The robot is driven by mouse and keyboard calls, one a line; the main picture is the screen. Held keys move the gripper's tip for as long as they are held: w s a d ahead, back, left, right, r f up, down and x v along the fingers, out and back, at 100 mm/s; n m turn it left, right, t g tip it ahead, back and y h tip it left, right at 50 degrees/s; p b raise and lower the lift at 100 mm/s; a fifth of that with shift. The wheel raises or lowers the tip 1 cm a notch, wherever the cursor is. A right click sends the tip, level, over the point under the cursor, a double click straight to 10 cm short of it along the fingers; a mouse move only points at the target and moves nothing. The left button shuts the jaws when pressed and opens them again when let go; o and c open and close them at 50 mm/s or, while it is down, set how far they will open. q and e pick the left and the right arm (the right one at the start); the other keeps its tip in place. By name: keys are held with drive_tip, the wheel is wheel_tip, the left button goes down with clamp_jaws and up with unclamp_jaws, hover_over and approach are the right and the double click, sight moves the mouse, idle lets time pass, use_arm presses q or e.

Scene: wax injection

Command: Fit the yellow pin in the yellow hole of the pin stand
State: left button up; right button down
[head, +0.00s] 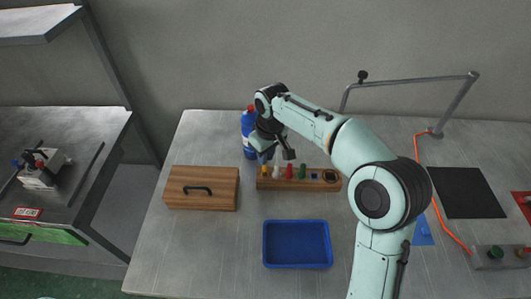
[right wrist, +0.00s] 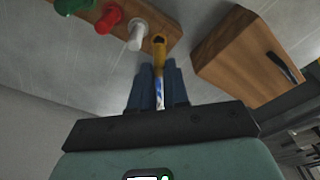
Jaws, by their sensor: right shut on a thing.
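The yellow pin (right wrist: 159,48) is held between the fingers of my right gripper (right wrist: 158,78) in the right wrist view. In the head view the right gripper (head: 266,153) is over the left end of the wooden pin stand (head: 313,184), with a bit of yellow pin (head: 264,168) below it. The pin's far end overlaps the end of the stand beside the white pin (right wrist: 137,36). I cannot tell whether it is in the hole or above it; the yellow hole is hidden. My left gripper is not in view.
White, red (head: 289,172) and green (head: 302,171) pins stand in the pin stand. A wooden box (head: 201,200) is close on the left, a blue bottle (head: 248,122) behind. A blue tray (head: 297,263) lies in front. The table front left is clear.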

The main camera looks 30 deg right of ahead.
drive_tip(key=shift+f+b, duration=0.55)
drive_tip(key=shift+f, duration=0.65)
drive_tip(key=c, duration=1)
unclamp_jaws()
drive_tip(key=shift+c, duration=0.2)
wheel_tip(320, 180, up, 13)
drive_tip(key=s+p, duration=0.1)
drive_tip(key=p, duration=0.1)
drive_tip(key=shift+s+d+r, duration=0.15)
drive_tip(key=shift+s, duration=0.1)
